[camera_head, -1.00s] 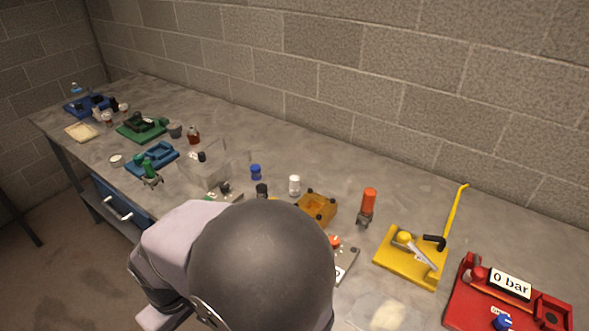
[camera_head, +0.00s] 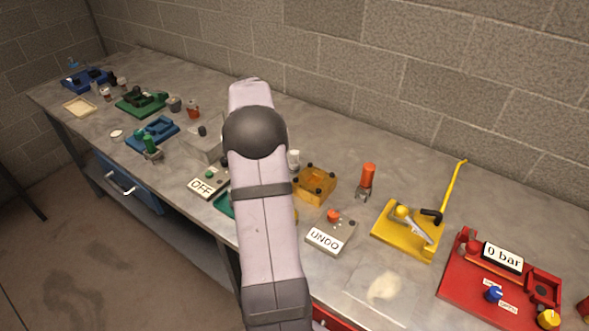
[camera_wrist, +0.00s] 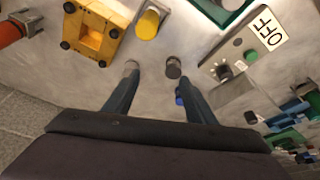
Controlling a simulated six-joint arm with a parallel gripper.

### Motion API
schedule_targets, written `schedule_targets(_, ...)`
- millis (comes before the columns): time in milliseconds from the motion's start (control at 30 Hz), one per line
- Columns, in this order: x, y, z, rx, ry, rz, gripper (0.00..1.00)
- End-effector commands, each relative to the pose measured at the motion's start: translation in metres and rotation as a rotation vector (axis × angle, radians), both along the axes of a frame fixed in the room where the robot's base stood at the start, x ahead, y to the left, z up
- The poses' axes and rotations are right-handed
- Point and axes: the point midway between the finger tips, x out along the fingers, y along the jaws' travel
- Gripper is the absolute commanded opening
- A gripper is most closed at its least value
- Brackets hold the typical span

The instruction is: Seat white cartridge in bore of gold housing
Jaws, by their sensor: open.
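The gold housing (camera_head: 315,186) is a square amber block with dark corner knobs, right of my arm in the head view. In the wrist view the housing (camera_wrist: 112,45) is at the upper left, its square central opening facing up. The white cartridge (camera_head: 294,157) stands just left of the housing in the head view, partly hidden by my arm. In the wrist view a pale cylinder (camera_wrist: 132,65), apparently this cartridge, shows at the left fingertip; contact cannot be told. My gripper (camera_wrist: 160,79) is open, with nothing clasped between its fingers. The head view hides the gripper behind my arm.
A dark-topped cylinder (camera_wrist: 173,67) and a blue cylinder (camera_wrist: 180,96) stand near the fingers. A yellow cylinder (camera_wrist: 148,24) is beside the housing. An OFF panel (camera_head: 204,186), an UNDO panel (camera_head: 329,235) and an orange-handled tool (camera_head: 367,179) stand around. Bench lies clear behind the housing.

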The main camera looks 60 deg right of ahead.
Motion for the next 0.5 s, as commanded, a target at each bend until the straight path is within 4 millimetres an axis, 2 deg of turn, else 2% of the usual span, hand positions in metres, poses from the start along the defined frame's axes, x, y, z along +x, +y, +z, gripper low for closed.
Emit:
schedule_targets(33, -0.009, -0.024, -0.010, -0.012, -0.010, -0.050, 0.51)
schedule_targets(100, -0.019, -0.048, -0.014, -0.026, -0.021, -0.102, 0.51)
schedule_targets(200, -0.029, -0.069, -0.018, -0.040, -0.030, -0.152, 0.51)
schedule_targets(300, -0.035, -0.081, -0.019, -0.048, -0.036, -0.178, 0.51)
schedule_targets(500, -0.036, -0.084, -0.021, -0.049, -0.037, -0.184, 0.51)
